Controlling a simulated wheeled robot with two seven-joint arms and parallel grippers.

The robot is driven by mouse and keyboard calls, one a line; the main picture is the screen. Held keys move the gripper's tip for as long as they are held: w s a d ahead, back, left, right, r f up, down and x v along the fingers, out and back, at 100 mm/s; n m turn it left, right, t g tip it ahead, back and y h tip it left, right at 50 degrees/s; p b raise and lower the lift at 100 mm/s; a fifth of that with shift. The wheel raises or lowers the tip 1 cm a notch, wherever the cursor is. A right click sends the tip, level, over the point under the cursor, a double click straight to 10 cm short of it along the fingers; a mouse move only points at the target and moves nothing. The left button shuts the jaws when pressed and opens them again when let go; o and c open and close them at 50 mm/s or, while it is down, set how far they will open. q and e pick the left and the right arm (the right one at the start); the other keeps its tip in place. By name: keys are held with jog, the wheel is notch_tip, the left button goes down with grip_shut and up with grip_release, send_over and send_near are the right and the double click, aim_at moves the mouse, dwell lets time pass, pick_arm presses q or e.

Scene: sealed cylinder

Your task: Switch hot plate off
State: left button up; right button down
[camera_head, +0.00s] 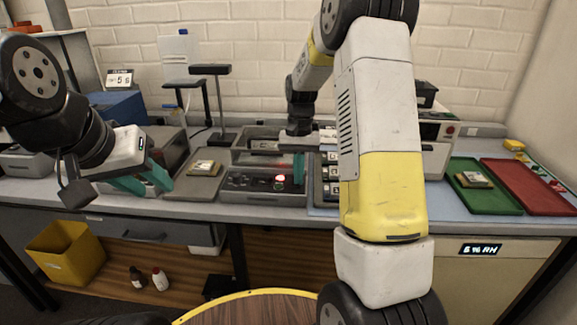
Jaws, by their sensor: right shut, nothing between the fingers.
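A low grey unit with a dark control panel (245,181) sits at the front middle of the bench. I take it to be the hot plate, but cannot be sure. A round red light (280,179) glows on it. My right gripper (299,182) points straight down, its teal fingers shut and empty, just right of the red light. Whether the fingertips touch the panel I cannot tell. My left gripper (150,187) hangs over the left front of the bench, its teal fingers apart and nothing between them.
A grey flat plate (190,189) with a small sample lies left of the panel. A black stand (221,105) rises behind it. Green (484,192) and red (530,190) trays lie at the right. My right arm hides part of the bench's middle right. A yellow bin (66,257) stands below.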

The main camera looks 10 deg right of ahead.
jog(key=shift+f, duration=0.1)
jog(key=shift+w+d+r, duration=0.2)
jog(key=shift+w, duration=0.55)
notch_tip(320, 180, up, 14)
jog(key=w, duration=0.2)
jog(key=shift+d, duration=0.3)
jog(key=shift+s+a, duration=0.2)
jog(key=shift+s, duration=0.45)
